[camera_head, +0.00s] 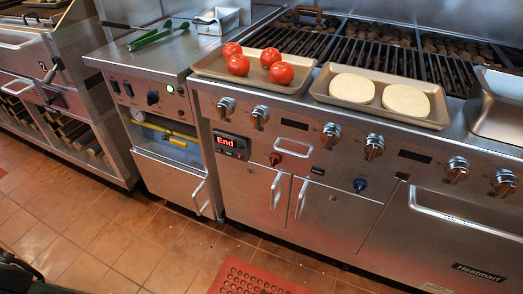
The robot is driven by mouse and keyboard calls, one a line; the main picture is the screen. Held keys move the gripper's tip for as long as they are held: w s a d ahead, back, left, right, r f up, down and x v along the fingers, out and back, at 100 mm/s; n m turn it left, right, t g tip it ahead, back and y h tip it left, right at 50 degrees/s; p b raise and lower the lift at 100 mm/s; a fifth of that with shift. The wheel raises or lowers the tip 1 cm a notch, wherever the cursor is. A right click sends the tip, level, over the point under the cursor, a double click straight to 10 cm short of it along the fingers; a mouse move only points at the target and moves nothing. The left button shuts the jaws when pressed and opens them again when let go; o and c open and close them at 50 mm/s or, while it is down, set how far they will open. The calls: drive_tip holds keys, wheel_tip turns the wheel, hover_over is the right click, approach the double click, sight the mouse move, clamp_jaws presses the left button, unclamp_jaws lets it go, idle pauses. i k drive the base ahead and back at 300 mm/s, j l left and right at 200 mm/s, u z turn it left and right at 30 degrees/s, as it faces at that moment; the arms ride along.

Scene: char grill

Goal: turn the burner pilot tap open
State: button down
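No label in view lets me tell for certain which part is the burner pilot tap. A small red tap (275,158) sits on the grill's front panel, below a bar handle. A blue tap (360,184) sits lower and further right on the same front. A yellow gas pipe (172,132) with fittings runs through an open recess in the unit to the left. Whether any of these is open or closed is too small to tell. My gripper is not in view.
The char grill (385,55) carries a tray of tomatoes (215,75) and a tray with two pale rounds (320,92). Silver knobs (373,146) line its front. A display (231,143) reads "End". Door handles stick out below. Tiled floor (130,250) and a red mat (230,275) lie in front.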

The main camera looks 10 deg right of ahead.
sight(360, 185)
drive_tip(key=z, duration=1.1)
drive_tip(key=k+l+u, duration=0.1)
drive_tip(key=l+u, duration=0.25)
drive_tip(key=k+l+u, duration=0.1)
drive_tip(key=l+u, duration=0.25)
drive_tip(key=k+l+u, duration=0.15)
drive_tip(key=u, duration=0.2)
